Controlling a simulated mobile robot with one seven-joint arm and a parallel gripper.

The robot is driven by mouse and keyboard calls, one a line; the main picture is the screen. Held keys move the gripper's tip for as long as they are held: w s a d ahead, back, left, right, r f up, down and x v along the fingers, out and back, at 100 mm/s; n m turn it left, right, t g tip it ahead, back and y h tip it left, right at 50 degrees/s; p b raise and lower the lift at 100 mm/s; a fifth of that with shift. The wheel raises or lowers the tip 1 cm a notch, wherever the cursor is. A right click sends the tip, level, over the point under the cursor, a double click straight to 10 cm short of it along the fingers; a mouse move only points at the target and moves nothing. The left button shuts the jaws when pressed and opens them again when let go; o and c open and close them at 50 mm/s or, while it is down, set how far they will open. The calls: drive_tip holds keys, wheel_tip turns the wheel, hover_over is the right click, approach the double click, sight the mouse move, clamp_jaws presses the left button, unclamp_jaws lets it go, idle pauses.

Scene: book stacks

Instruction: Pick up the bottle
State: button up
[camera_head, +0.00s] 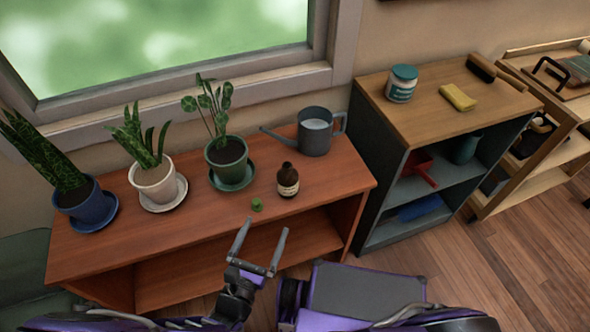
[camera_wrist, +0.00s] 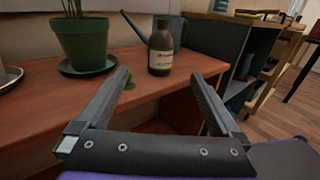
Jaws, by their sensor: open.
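A small dark brown bottle (camera_head: 288,181) with a pale label stands upright on the reddish wooden shelf unit (camera_head: 330,185), near its front right. In the wrist view the bottle (camera_wrist: 161,50) stands ahead, between and beyond the fingertips. My gripper (camera_head: 262,225) is open and empty, in front of the shelf's front edge and apart from the bottle. It also shows in the wrist view (camera_wrist: 160,78), with its two fingers spread wide.
A small green object (camera_head: 257,204) lies left of the bottle. A green-potted plant (camera_head: 228,158) stands behind left, and a grey watering can (camera_head: 314,138) behind. Two more potted plants stand further left. A dark cabinet (camera_head: 362,150) stands to the right.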

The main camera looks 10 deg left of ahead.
sight(285, 188)
drive_tip(key=w, duration=0.4)
drive_tip(key=w+d, duration=0.1)
drive_tip(key=w, duration=0.3)
drive_tip(key=w+b, duration=0.1)
drive_tip(key=w, duration=0.3)
drive_tip(key=shift+d+f, duration=0.25)
drive_tip(key=shift+d, duration=0.1)
drive_tip(key=w, duration=0.5)
drive_tip(key=shift+d+f+b, duration=0.15)
drive_tip(key=shift+b, duration=0.25)
clamp_jaws()
